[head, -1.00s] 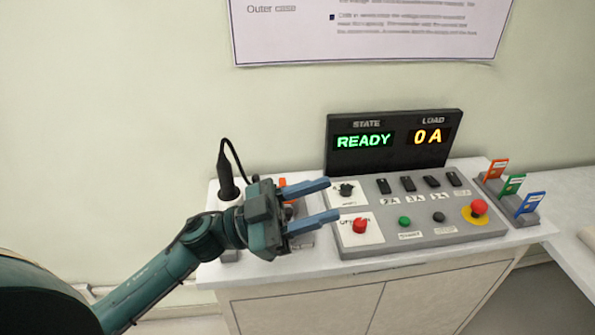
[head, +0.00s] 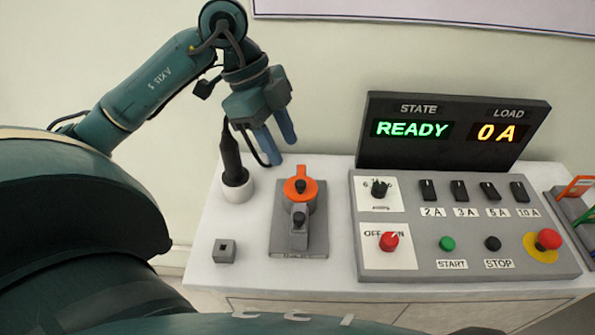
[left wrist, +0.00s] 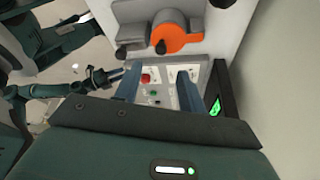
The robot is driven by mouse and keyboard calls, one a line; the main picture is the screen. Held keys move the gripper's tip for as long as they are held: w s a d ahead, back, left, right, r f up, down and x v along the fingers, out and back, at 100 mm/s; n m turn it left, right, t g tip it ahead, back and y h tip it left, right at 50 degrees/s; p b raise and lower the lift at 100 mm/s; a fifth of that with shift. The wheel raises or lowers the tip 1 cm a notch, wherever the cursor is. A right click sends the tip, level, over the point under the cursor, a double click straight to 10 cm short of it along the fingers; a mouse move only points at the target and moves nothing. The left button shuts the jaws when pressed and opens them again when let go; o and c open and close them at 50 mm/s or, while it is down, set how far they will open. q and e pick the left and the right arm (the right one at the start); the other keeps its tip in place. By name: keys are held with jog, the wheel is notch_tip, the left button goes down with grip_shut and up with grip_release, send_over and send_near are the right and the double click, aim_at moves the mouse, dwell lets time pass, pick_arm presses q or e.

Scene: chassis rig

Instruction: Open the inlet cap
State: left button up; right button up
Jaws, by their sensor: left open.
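An orange round cap (head: 300,183) with a dark knob sits at the back of a grey inlet block on a flat plate (head: 284,250); a small grey latch-like piece with a black knob (head: 298,218) is at its front. The cap lies flat on the block. My left gripper (head: 282,150) is open and empty, fingers pointing down, above and behind the cap, not touching it. In the left wrist view the orange cap (left wrist: 174,38) shows beyond the fingers. What seems to be my right gripper (left wrist: 114,76) is small in that view; its jaws are unclear.
A black plug (head: 232,160) with a cable stands in a white holder left of the inlet. A small grey square socket block (head: 224,251) lies in front. The control panel (head: 465,205) and its READY display (head: 450,132) stand to the right.

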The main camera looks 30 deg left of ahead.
aim_at(300, 182)
pick_arm(q)
jog(key=x, duration=0.7)
jog(key=shift+w+d+f, duration=0.1)
jog(key=shift+d+f, duration=0.05)
jog(key=shift+f, duration=0.15)
jog(key=shift+c, duration=0.2)
grip_shut()
